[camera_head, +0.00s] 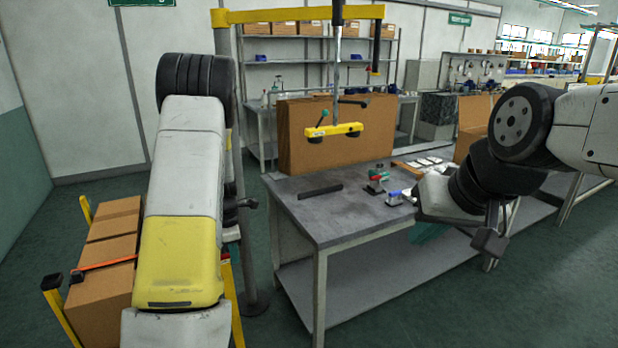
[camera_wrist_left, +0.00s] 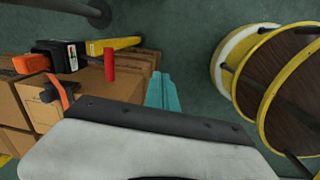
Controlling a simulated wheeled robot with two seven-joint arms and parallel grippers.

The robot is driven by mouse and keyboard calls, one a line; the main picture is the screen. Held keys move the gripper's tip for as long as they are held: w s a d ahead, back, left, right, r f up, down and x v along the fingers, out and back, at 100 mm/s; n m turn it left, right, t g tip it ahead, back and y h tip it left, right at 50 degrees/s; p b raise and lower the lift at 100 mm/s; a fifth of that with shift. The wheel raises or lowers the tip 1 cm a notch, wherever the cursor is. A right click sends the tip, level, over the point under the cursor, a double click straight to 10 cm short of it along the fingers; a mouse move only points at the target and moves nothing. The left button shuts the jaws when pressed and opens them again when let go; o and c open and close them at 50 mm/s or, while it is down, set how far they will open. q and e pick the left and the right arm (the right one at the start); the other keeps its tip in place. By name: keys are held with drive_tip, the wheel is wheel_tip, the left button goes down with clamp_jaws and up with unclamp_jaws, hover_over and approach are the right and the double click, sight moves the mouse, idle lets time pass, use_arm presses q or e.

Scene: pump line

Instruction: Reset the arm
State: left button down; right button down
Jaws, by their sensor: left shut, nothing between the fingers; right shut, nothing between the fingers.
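My left arm rises from the bottom left of the head view, its white and yellow link in front; its gripper is hidden there. In the left wrist view, my left gripper's teal fingers (camera_wrist_left: 161,92) are together and empty, above the floor beside cardboard boxes. My right arm comes in from the right in the head view. The teal fingers of my right gripper (camera_head: 430,232) show below its white body, beside the front right edge of the grey table (camera_head: 345,215). They are shut, with nothing seen between them.
Small parts (camera_head: 376,180) and a dark bar (camera_head: 320,191) lie there. Stacked boxes (camera_head: 105,265) are at left. Yellow-rimmed round items (camera_wrist_left: 280,90) stand right in the wrist view.

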use_arm(q)
drive_tip(key=s+d+r+m+t+h, duration=0.1)
drive_tip(key=s+d+r+m, duration=0.25)
drive_tip(key=r, duration=0.35)
drive_tip(key=s+d+r+m+t+h, duration=0.1)
drive_tip(key=s+d+r+m, duration=0.25)
drive_tip(key=r, duration=0.35)
drive_tip(key=s+d+r+m+t, duration=0.1)
drive_tip(key=s+d+r+m, duration=0.2)
drive_tip(key=r+m, duration=0.35)
drive_tip(key=s+d+r+m+t, duration=0.1)
drive_tip(key=s+r+m, duration=0.3)
drive_tip(key=s, duration=0.4)
drive_tip(key=s+d+r+m+t, duration=0.1)
drive_tip(key=s+d+r+m, duration=0.2)
drive_tip(key=s+m, duration=0.3)
drive_tip(key=shift+s+r, duration=0.8)
drive_tip(key=shift+s, duration=0.35)
